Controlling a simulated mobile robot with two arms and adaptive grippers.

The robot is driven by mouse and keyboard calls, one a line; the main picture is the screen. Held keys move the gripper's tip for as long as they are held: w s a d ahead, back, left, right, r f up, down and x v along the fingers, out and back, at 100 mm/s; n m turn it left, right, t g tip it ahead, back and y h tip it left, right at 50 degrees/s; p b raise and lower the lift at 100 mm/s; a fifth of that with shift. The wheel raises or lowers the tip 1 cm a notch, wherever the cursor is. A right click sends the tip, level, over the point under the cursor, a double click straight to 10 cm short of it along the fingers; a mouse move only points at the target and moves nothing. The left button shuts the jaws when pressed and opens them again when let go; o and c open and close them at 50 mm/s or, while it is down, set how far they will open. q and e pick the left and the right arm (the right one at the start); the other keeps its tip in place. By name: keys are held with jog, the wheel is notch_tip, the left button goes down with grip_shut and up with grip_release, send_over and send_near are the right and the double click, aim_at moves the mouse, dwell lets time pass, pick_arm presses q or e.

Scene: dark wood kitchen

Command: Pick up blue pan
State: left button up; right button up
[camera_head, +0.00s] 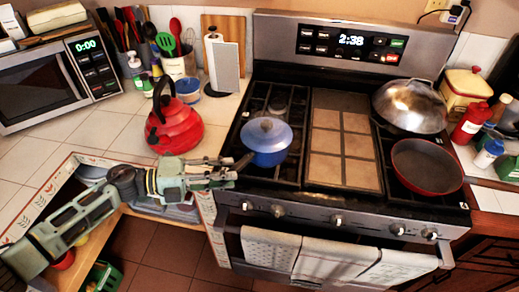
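The blue pan (270,157) with its blue lid stands on the left front burner of the stove (335,200). Its dark handle (244,162) points to the lower left, toward my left gripper. My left gripper (234,171) reaches in from the left over the counter corner, with its fingers spread and their tips close to the handle's end. I cannot tell whether the handle end lies between the fingertips or just beyond them. My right gripper is not in view.
A red kettle (174,125) stands on the tiled counter behind my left gripper. A red pan (427,167) and a metal domed lid or wok (410,105) are on the right burners. Towels (310,257) hang on the oven handle. The centre griddle (341,145) is clear.

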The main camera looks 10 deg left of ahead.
pick_arm(q)
grip_shut()
dwell(0.3)
jog(key=shift+r, duration=0.15)
jog(key=shift+r, duration=0.15)
